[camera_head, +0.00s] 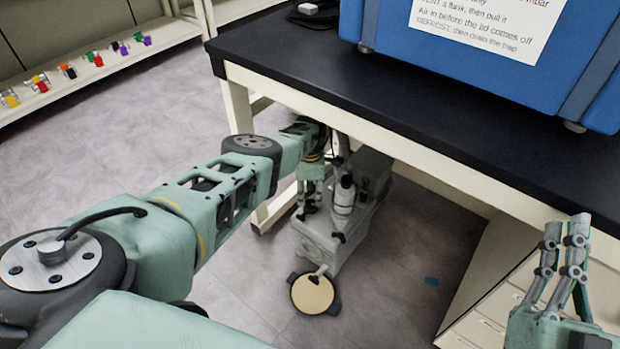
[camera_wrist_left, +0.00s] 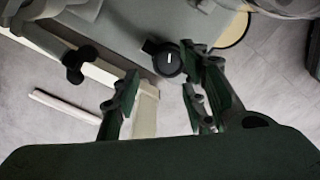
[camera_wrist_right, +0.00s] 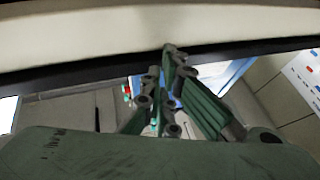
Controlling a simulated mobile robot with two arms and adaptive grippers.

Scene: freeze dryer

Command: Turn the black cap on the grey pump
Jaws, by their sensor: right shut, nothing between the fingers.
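The grey pump (camera_head: 325,240) stands on the floor under the black-topped bench. My left gripper (camera_head: 309,208) is beside it, reaching down under the bench edge. In the left wrist view the pump body (camera_wrist_left: 135,25) fills the top. A round black cap with a white mark (camera_wrist_left: 168,60) shows just beyond the fingertips, closer to the right-hand finger. My left gripper (camera_wrist_left: 158,75) is open, with nothing between its fingers. Whether a finger touches the cap I cannot tell. My right gripper (camera_head: 567,232) is shut and empty, raised at the right; it also shows in the right wrist view (camera_wrist_right: 173,55).
The bench (camera_head: 400,100) overhangs the pump and carries a blue machine (camera_head: 480,50). A round tan-topped part (camera_head: 313,293) lies at the pump's near end. White drawers (camera_head: 490,310) stand at the right. A second black knob (camera_wrist_left: 78,62) is at the pump's left.

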